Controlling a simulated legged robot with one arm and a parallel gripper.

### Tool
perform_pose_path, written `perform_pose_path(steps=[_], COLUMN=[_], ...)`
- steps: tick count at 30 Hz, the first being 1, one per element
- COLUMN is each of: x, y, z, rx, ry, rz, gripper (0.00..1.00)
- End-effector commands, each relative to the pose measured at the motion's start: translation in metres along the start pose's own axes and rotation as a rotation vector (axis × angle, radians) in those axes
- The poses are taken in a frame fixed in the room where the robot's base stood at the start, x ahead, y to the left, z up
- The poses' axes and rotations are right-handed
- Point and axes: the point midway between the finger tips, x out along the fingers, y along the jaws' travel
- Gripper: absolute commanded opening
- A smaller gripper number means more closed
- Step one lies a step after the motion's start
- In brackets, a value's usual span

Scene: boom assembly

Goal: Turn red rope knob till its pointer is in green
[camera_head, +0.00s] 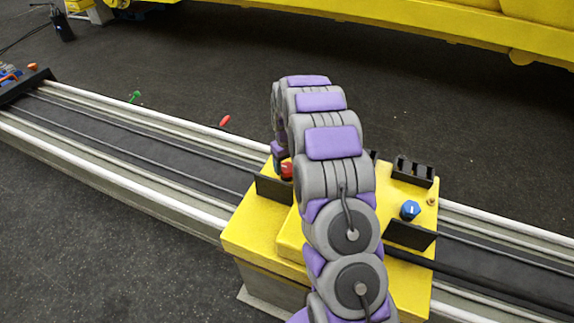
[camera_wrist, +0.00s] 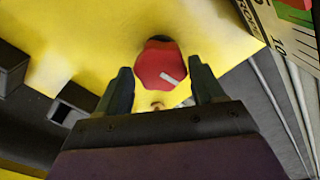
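The red knob (camera_wrist: 158,58) sits on the yellow housing (camera_wrist: 80,40) in the wrist view. Its white pointer line (camera_wrist: 171,79) points to the lower right of that picture. My gripper (camera_wrist: 160,70) is open, with one dark finger on each side of the knob. I cannot tell whether either finger touches it. A scale with green and red bands (camera_wrist: 297,12) shows partly at the upper right corner, cut off by the picture edge.
A blue knob (camera_head: 410,210) stands on the right side of the yellow housing (camera_head: 250,232), near black brackets (camera_head: 414,171). A long rail (camera_head: 130,140) runs through the housing. A red piece (camera_head: 225,121) and a green piece (camera_head: 135,97) lie beyond the rail.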

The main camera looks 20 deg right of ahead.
Motion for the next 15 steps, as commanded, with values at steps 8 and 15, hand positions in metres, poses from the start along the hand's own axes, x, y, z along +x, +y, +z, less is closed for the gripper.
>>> perform_pose_path(steps=[8,15], x=[0.0002,-0.0029], y=[-0.0006,-0.0006], z=[0.0032,0.0033], rx=[0.000,0.000], ry=[-0.004,-0.005], rz=[-0.002,-0.002], gripper=[0.87,0.87])
